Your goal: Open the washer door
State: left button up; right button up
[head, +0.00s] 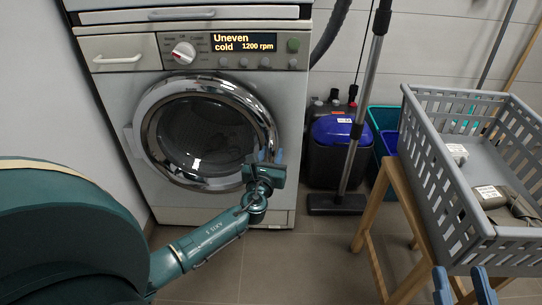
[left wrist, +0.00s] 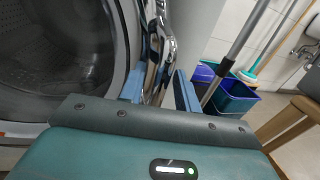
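The washer (head: 110,95) stands against the wall in the head view. Its round door (head: 150,105) has a chrome ring and dark glass; I cannot tell whether a small gap stands behind it. My left gripper (head: 268,157) is at the door's lower right edge, its blue fingers apart. In the left wrist view a chrome part of the door (left wrist: 163,45) shows between or just beyond the fingers (left wrist: 161,90); contact is unclear. The perforated drum shows at left there. My right gripper (head: 463,283) is at the bottom right of the head view, fingers apart and empty.
A grey basket (head: 440,150) on a wooden stand (head: 390,215) is at the right. A blue-and-black container (head: 335,140), a floor tool with a pole (head: 360,115) and a teal bin (head: 380,115) stand between. Floor before the washer is clear apart from my left arm.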

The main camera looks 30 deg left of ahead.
pick_arm(q)
jog(key=shift+c, duration=0.4)
grip_shut()
jog(key=shift+s+d, duration=0.1)
jog(key=shift+s, duration=0.1)
